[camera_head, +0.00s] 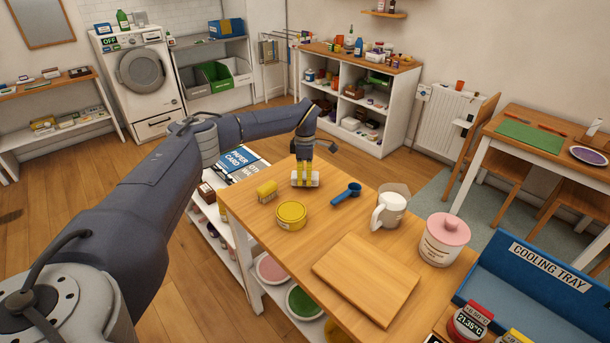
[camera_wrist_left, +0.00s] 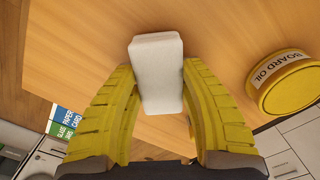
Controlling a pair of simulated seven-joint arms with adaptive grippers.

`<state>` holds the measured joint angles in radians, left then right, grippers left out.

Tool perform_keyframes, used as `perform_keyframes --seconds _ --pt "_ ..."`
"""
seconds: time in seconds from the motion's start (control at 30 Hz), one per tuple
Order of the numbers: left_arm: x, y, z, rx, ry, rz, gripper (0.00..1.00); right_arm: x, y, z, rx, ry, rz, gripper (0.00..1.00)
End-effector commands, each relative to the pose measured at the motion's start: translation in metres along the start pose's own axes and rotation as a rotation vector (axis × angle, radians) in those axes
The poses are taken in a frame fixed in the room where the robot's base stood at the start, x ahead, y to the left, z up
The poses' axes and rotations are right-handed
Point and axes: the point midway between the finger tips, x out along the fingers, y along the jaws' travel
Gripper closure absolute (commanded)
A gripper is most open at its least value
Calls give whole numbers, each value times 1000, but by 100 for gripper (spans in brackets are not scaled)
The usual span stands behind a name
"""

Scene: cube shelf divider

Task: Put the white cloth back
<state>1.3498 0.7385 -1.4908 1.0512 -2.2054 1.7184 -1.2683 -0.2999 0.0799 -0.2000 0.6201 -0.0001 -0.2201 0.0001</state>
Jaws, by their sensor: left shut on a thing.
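The white cloth (camera_head: 314,181) looks like a small folded block at the far end of the wooden worktop. In the left wrist view the white cloth (camera_wrist_left: 156,62) sits between the yellow fingers. My left gripper (camera_head: 304,176) points down and is shut on it, with a finger on each side. In the wrist view my left gripper (camera_wrist_left: 163,90) covers the cloth's near sides. The cloth is at or just above the wood; I cannot tell whether it touches. My right gripper is not in view.
Near the cloth are a yellow brush-like block (camera_head: 267,189), a yellow board oil tin (camera_head: 291,213) and a blue scoop (camera_head: 347,193).

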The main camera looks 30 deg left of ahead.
Motion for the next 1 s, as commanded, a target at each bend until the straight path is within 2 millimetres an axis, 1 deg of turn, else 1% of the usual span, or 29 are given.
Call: perform_keyframes --seconds 0.47,1.0 --pt "1 0 0 0 0 0 100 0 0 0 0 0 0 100" --pt "7 0 0 0 0 0 100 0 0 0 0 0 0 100"
